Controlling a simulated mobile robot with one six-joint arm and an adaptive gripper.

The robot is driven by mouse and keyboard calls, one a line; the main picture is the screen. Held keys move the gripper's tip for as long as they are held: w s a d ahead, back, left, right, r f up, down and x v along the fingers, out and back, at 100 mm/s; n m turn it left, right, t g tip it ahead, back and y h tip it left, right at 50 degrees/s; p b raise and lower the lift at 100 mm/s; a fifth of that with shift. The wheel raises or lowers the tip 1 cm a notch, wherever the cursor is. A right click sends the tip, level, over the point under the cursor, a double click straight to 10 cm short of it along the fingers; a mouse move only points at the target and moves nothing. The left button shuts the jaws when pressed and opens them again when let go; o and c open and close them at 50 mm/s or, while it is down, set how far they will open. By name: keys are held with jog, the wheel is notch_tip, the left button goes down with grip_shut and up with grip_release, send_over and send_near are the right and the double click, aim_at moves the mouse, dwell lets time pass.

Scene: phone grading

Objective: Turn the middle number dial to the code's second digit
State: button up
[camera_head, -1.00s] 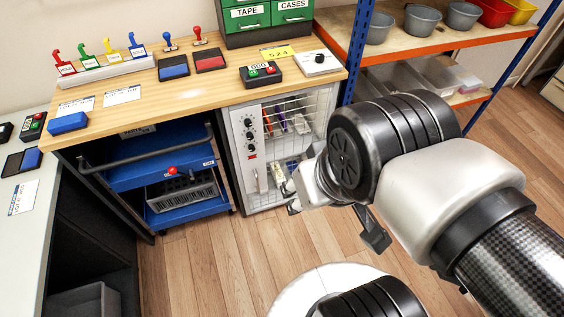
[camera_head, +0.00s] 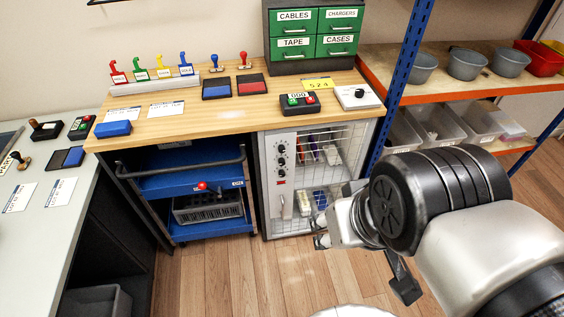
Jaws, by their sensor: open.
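A column of black number dials runs down the grey panel (camera_head: 270,200) of the wire-fronted cabinet under the wooden bench. The middle dial (camera_head: 282,160) sits between an upper dial (camera_head: 281,148) and a lower dial (camera_head: 283,172); their settings are too small to read. A yellow code card (camera_head: 318,84) on the bench reads 524. My gripper (camera_head: 320,233) is open in front of the cabinet's lower right part, below and to the right of the dials. It appears apart from them, and my wrist partly hides it.
A blue cart (camera_head: 190,178) with a handle stands left of the cabinet. A blue shelf post (camera_head: 405,85) and shelves with bins (camera_head: 468,64) stand to the right. A button box (camera_head: 299,103) sits on the bench above. The wooden floor (camera_head: 230,275) in front is clear.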

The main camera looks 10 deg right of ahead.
jog(key=w+f+n+t+p, duration=0.1)
jog(key=w+f+t, duration=0.2)
jog(key=w, duration=1.3)
jog(key=w+f+t+p, duration=0.1)
jog(key=w+f+t, duration=0.15)
jog(key=w, duration=1.35)
jog(key=w+f+t+p, duration=0.1)
jog(key=w+f+t, duration=0.1)
jog(key=w+f, duration=0.8)
jog(key=n+t+p, duration=0.1)
jog(key=t+p, duration=0.1)
jog(key=t, duration=0.2)
send_near(282, 164)
notch_tip(282, 164, up, 2)
jog(key=s, duration=0.2)
jog(key=s+f+t, duration=0.2)
jog(key=s+f, duration=0.2)
jog(key=s, duration=0.3)
jog(key=w+b, duration=0.5)
jog(key=w, duration=1.2)
jog(key=shift+w+r, duration=0.1)
jog(key=shift+w, duration=0.1)
